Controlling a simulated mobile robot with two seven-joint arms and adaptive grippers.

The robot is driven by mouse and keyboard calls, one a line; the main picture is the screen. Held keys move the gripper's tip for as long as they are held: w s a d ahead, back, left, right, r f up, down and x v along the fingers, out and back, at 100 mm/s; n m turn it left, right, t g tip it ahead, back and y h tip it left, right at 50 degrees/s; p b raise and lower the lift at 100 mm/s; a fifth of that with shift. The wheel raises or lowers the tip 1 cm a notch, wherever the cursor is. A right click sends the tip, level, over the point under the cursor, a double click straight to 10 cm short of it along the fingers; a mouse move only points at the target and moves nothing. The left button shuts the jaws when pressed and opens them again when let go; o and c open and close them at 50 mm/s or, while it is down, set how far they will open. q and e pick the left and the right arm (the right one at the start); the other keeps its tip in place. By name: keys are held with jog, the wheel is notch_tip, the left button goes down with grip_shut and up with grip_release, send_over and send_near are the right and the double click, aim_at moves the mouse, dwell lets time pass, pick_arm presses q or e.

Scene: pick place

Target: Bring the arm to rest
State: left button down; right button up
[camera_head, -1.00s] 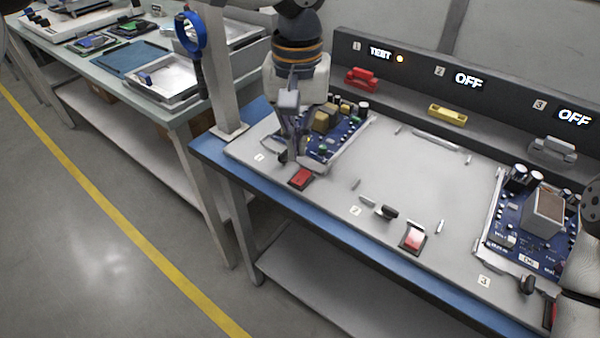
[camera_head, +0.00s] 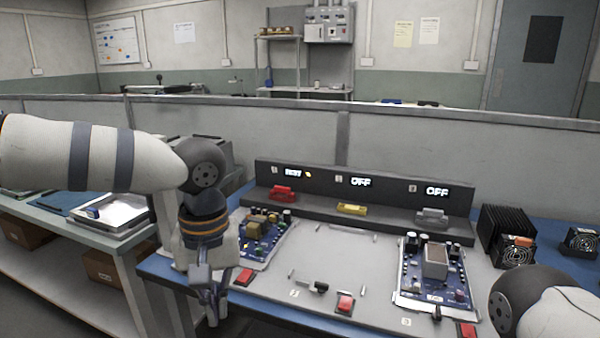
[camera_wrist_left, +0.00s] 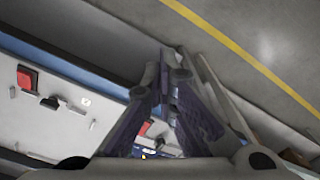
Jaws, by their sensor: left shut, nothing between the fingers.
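My left gripper (camera_head: 212,308) points down at the front left edge of the test bench, left of the first red switch (camera_head: 244,277). Its fingers are together with nothing between them, and the left wrist view (camera_wrist_left: 168,85) also shows them closed. My left arm (camera_head: 90,155) reaches in from the left, its forearm roughly level. Part of my right arm (camera_head: 550,310) shows at the lower right; its gripper is out of view.
A circuit board (camera_head: 262,232) lies just behind my left gripper, and another (camera_head: 438,275) lies at the right. The panel (camera_head: 395,190) with one TEST and two OFF displays stands behind. Black heatsink (camera_head: 503,238) and fans are at the right. The floor (camera_wrist_left: 250,30) before the bench is clear.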

pick_arm(q)
jog(key=s+a+f+m+t+y, duration=0.15)
jog(key=s+a+f, duration=0.25)
jog(key=f, duration=0.8)
jog(key=s+a+f+n+t+y, duration=0.15)
jog(key=s+a+f, duration=0.25)
jog(key=f, duration=0.7)
jog(key=s+f+m+g+h, duration=0.1)
jog(key=s+f+g, duration=0.1)
jog(key=s, duration=1.2)
jog(key=s+a+f+g+h, duration=0.1)
jog(key=s+f+g+h, duration=0.1)
jog(key=s, duration=1.3)
jog(key=shift+a+f+m+g, duration=0.25)
jog(key=shift+m+g, duration=0.15)
jog(key=shift+g, duration=0.5)
